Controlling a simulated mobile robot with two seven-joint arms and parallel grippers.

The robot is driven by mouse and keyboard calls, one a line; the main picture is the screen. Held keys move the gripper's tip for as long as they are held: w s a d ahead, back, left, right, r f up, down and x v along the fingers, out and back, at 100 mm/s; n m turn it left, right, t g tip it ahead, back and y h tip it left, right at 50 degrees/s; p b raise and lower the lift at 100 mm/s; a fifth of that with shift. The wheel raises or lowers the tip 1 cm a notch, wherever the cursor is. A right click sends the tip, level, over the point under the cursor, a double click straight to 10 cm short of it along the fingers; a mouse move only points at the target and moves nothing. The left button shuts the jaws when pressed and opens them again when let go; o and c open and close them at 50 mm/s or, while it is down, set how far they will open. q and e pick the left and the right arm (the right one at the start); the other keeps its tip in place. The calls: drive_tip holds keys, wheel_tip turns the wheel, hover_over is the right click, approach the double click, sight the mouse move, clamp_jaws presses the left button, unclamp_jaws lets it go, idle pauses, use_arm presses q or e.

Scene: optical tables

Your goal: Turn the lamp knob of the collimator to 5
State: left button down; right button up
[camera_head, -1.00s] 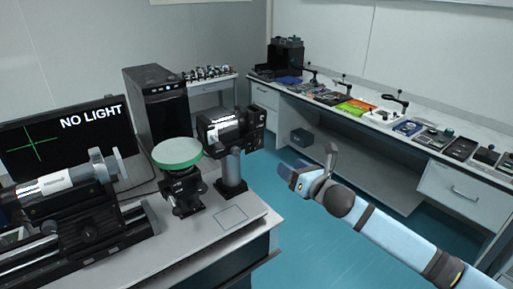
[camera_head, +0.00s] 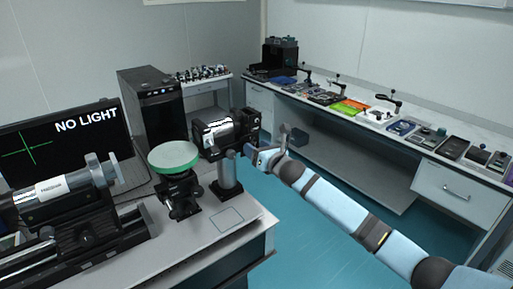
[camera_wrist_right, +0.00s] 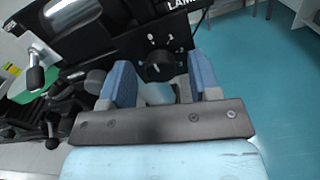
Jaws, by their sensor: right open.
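The collimator (camera_head: 220,135) is a black and silver unit on a grey post at the right end of the near table. In the right wrist view its dark housing (camera_wrist_right: 120,22) fills the top, with part of the lettering "LAM" visible. The black lamp knob (camera_wrist_right: 158,67) has a white mark and small white marks around it. My right gripper (camera_head: 250,152) is beside the collimator's right side. In the wrist view its blue fingers (camera_wrist_right: 162,80) are open, one on each side of the knob; I cannot tell whether they touch it. My left gripper is not in view.
A monitor (camera_head: 60,140) reads "NO LIGHT" with a green cross. A long side bench (camera_head: 400,135) with several instruments runs along the right wall. Teal floor lies between.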

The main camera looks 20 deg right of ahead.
drive_tip(key=shift+w, duration=0.1)
drive_tip(key=c, duration=0.9)
